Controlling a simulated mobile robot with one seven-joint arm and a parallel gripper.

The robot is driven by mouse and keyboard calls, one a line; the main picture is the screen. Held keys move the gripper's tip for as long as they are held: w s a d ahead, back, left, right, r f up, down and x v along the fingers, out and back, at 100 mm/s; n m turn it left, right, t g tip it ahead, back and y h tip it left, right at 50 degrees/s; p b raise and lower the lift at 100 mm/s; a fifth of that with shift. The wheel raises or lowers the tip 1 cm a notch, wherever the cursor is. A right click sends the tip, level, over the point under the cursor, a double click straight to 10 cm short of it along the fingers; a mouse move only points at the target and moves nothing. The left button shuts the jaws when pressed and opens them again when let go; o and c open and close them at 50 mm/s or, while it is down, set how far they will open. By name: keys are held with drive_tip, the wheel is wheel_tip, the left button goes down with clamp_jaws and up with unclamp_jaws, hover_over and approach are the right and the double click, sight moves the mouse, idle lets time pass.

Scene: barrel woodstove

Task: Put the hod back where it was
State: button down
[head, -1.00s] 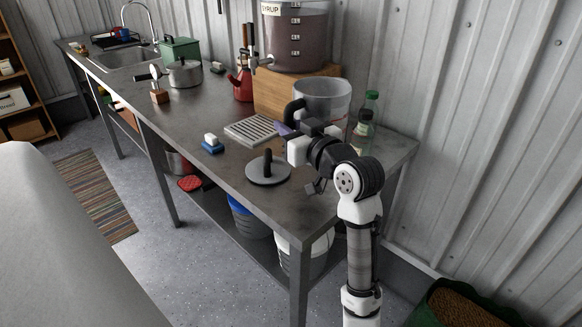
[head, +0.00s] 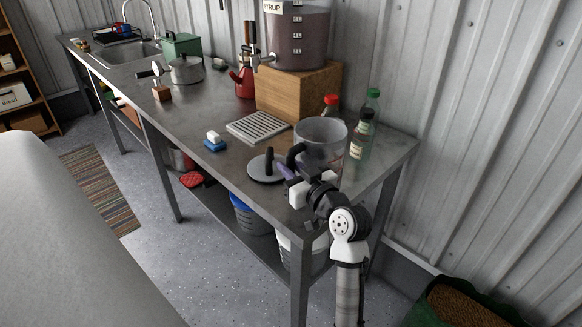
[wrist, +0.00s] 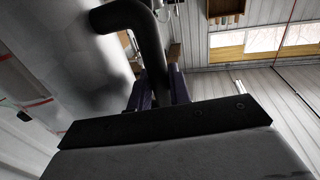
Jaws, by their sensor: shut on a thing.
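My gripper (head: 291,168) is shut on the black handle of a clear, rounded jug (head: 325,134), the only thing in my hold and apparently the hod. The jug is roughly upright over the right end of the steel worktable (head: 228,165). I cannot tell whether its base touches the tabletop, as my wrist hides its lower part. In the wrist view, the purple fingers (wrist: 160,92) are on either side of the curved black handle (wrist: 150,42), and the pale jug wall (wrist: 75,60) fills the left.
A round grey plate with a black knob (head: 266,168) lies left of my gripper. A slatted drip tray (head: 258,127), wooden block (head: 297,95) with a syrup dispenser (head: 297,38), and bottles (head: 360,140) stand behind. A blue-and-white brush (head: 214,141) lies farther left.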

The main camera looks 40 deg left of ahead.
drive_tip(key=shift+f, duration=0.15)
drive_tip(key=c, duration=1.3)
unclamp_jaws()
